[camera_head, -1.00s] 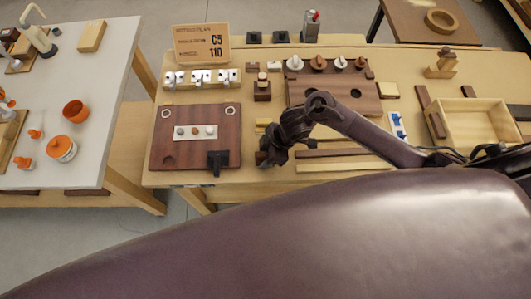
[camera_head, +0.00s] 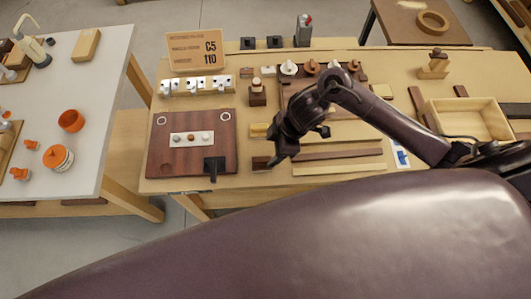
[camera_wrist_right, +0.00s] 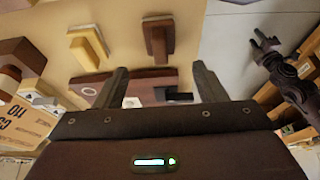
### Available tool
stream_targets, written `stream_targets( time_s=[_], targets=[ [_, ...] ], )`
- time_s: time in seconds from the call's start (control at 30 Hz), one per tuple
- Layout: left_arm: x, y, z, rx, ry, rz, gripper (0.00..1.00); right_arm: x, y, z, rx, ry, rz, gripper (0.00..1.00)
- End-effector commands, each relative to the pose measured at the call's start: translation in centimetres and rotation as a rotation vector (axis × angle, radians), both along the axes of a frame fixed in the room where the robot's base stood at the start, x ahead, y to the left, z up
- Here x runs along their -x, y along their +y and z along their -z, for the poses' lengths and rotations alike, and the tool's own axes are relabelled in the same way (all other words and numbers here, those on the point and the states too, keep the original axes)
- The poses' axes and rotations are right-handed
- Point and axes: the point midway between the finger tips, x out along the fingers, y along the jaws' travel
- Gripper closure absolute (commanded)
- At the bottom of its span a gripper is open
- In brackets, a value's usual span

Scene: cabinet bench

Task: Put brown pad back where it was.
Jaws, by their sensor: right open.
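What I take for the brown pad is a small dark brown block (camera_head: 262,162) near the front edge of the bench. In the right wrist view it looks like a brown block with a raised grip (camera_wrist_right: 158,40). A similar yellow pad (camera_wrist_right: 88,45) lies beside it and also shows in the head view (camera_head: 258,130). My right gripper (camera_wrist_right: 158,82) is open, with nothing held between its fingers. A dark arm with a small claw-like end (camera_wrist_right: 262,42), probably my left, shows in the wrist view.
A dark brown board (camera_head: 165,150) with a white strip and a black handle (camera_head: 213,166) lies to the left. Long wood strips (camera_head: 340,153) lie to the right. A C5 110 sign (camera_head: 195,50) stands at the back, and a wooden tray (camera_head: 430,112) at the right.

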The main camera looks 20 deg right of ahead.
Motion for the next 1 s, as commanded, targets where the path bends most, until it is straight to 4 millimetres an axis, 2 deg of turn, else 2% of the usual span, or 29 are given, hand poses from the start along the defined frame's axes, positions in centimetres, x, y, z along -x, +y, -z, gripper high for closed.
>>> stream_targets(
  time_s=[0.1, 0.3, 1.0],
  targets=[
    [0.0, 0.0, -0.1, 0.000, 0.000, 0.000, 0.64, 0.1, -0.8, -1.9, 0.001, -0.003, -0.001, 0.36],
    [0.0, 0.0, -0.1, 0.000, 0.000, 0.000, 0.64, 0.4, -1.3, -3.3, 0.000, 0.000, -0.001, 0.36],
    [-0.2, -0.1, -0.1, 0.001, -0.003, -0.002, 0.64, 0.4, -1.3, -3.3, 0.000, 0.001, 0.000, 0.36]
  ],
)
